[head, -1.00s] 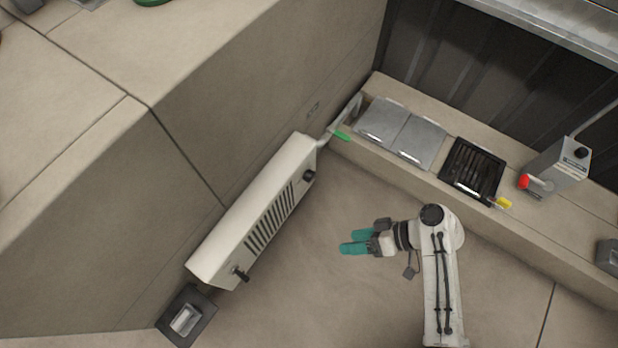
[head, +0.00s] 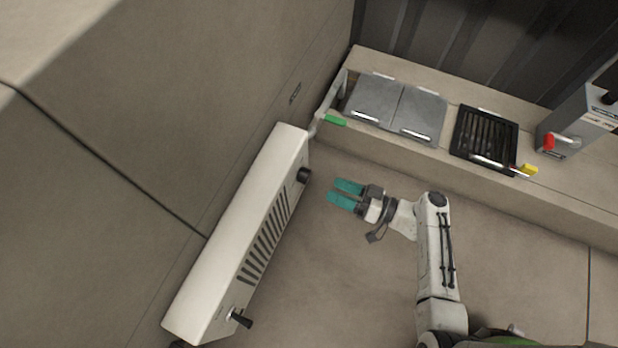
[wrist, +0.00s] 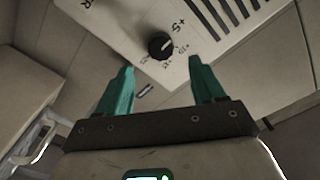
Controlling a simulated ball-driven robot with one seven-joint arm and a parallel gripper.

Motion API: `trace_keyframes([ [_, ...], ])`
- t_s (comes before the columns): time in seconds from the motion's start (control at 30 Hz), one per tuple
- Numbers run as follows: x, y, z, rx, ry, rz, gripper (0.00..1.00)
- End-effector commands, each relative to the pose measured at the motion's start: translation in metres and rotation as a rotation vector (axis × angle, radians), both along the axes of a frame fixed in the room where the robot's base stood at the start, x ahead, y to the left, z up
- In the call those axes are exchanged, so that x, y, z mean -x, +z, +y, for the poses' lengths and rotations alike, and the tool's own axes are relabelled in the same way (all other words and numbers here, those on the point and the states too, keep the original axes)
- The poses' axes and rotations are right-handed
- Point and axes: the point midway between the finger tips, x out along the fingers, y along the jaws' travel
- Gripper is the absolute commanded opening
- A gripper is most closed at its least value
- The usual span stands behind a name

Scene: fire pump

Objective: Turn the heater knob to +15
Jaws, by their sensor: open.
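The heater (head: 232,235) is a long white box with dark vent slots, standing against the wall at the left in the head view. Its black round knob (head: 304,174) sits near the upper end of the slotted face. In the wrist view the knob (wrist: 160,45) shows a pale pointer line and printed numbers around it. "+5" is readable; the smaller labels are hard to read, so I cannot tell the setting. My gripper (head: 333,192) is open and empty, its teal fingers pointing at the knob with a gap. In the wrist view the knob appears between and beyond the fingertips (wrist: 162,66).
A black-handled switch (head: 240,318) sticks out at the heater's lower end. A green-handled lever (head: 334,120) is close above the knob end. A ledge holds grey lids (head: 402,108), a black grille (head: 485,140) and a grey box (head: 580,125).

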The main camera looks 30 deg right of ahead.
Motion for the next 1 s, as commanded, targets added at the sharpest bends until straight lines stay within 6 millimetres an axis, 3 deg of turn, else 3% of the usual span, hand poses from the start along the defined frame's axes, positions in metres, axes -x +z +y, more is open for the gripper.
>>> trace_keyframes([
  [0.43, -0.060, -0.002, 0.043, 0.000, 0.002, 0.000, 0.68],
  [0.9, -0.070, 0.000, 0.051, -0.001, 0.002, 0.002, 0.68],
  [1.0, -0.070, 0.000, 0.051, -0.001, 0.002, 0.002, 0.58],
])
